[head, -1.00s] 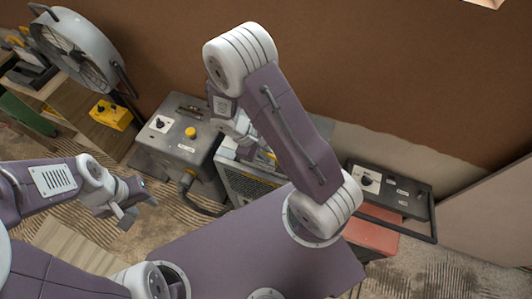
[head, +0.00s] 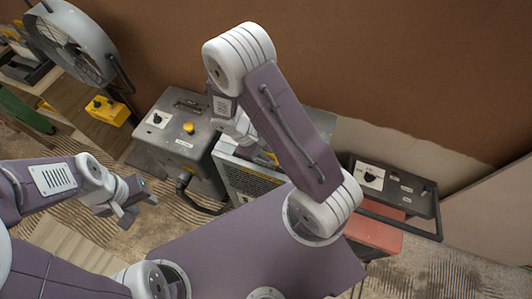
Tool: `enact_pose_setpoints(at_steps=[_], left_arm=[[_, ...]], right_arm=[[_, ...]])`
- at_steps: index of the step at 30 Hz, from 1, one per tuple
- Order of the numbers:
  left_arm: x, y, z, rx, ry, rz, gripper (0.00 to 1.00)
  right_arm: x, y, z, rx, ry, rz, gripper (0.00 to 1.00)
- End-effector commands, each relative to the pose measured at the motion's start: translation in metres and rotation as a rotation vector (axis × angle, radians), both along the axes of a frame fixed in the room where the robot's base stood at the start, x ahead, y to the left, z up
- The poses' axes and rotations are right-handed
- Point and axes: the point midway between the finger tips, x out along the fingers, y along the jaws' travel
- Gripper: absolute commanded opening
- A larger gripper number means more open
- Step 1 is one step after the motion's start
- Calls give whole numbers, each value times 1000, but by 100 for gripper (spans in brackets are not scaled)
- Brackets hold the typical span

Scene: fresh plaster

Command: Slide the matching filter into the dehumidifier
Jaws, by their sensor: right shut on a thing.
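A grey unit with a slatted grille (head: 243,182) and a yellow strip stands in the middle, partly behind my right arm. It looks like the dehumidifier, but its slot is not visible. My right gripper (head: 250,143) is above its top, largely hidden by my own forearm. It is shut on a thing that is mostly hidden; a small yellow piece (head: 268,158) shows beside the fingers. I cannot tell whether that thing touches the unit. My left gripper (head: 136,209) is open and empty, low at the left, clear of the unit.
A grey box with a yellow button (head: 180,145) stands left of the grille unit, with a dark hose between them. A fan (head: 70,45) and a yellow box (head: 107,110) are at upper left. A black-topped red unit (head: 375,238) with a handle stands right. A brown wall is behind.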

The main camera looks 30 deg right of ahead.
Motion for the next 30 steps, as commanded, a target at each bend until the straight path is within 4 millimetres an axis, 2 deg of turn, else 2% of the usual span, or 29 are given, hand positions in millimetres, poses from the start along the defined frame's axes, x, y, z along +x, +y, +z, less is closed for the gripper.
enact_pose_setpoints(at_steps=[11, 12, 15, 25, 30], left_arm=[[0, 0, -12, 0, 0, 0, 38], [0, 0, -11, 0, 0, 0, 38], [0, 0, -10, 0, 0, 0, 38], [0, 0, -10, 0, 0, 0, 38], [0, 0, -12, 0, 0, 0, 38]], right_arm=[[0, 0, -13, 0, 0, 0, 0], [0, 0, -13, 0, 0, 0, 16], [0, 0, -11, 0, 0, 0, 39], [1, 1, -9, 0, -2, 0, 39], [8, 14, 20, 1, -8, 2, 39]])
